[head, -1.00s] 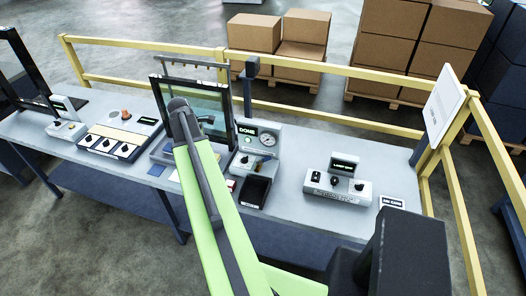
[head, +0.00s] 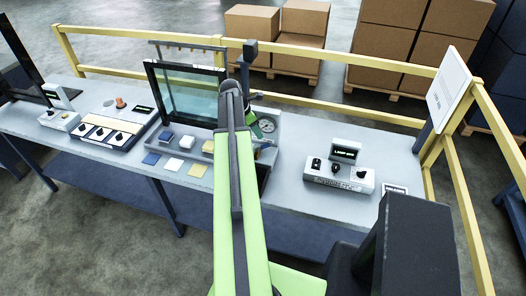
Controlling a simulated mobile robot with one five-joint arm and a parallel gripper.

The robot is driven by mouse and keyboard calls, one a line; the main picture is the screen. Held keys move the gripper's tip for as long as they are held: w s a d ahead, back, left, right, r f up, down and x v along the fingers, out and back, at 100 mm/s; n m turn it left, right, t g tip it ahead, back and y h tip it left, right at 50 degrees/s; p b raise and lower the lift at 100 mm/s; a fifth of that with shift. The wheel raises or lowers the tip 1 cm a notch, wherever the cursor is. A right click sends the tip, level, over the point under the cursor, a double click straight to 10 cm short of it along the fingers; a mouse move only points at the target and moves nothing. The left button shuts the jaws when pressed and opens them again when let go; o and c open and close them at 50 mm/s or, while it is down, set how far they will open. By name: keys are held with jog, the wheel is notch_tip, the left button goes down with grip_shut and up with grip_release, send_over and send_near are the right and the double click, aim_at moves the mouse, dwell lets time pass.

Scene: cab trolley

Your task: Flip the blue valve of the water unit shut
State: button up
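No blue valve can be made out. A grey unit with a round gauge (head: 267,126) stands on the table behind my green arm, which hides much of it; I cannot tell whether this is the water unit. My gripper (head: 254,97) is a small dark shape at the far end of the arm, in front of or above this unit. Its fingers are too small and too covered to tell whether they are open or shut, or touching anything.
A framed glass panel (head: 183,92) stands left of the gauge unit, with coloured cards before it. A switch panel (head: 107,131) is farther left. A control box (head: 338,179) with a small display is at right. Yellow rails (head: 340,72) run behind the table (head: 290,205).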

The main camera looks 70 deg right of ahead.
aim_at(265, 145)
jog(key=b+x, duration=0.7)
jog(key=x, duration=0.2)
jog(key=shift+f, duration=0.25)
jog(key=shift+r, duration=0.1)
jog(key=shift+c, duration=0.4)
grip_shut()
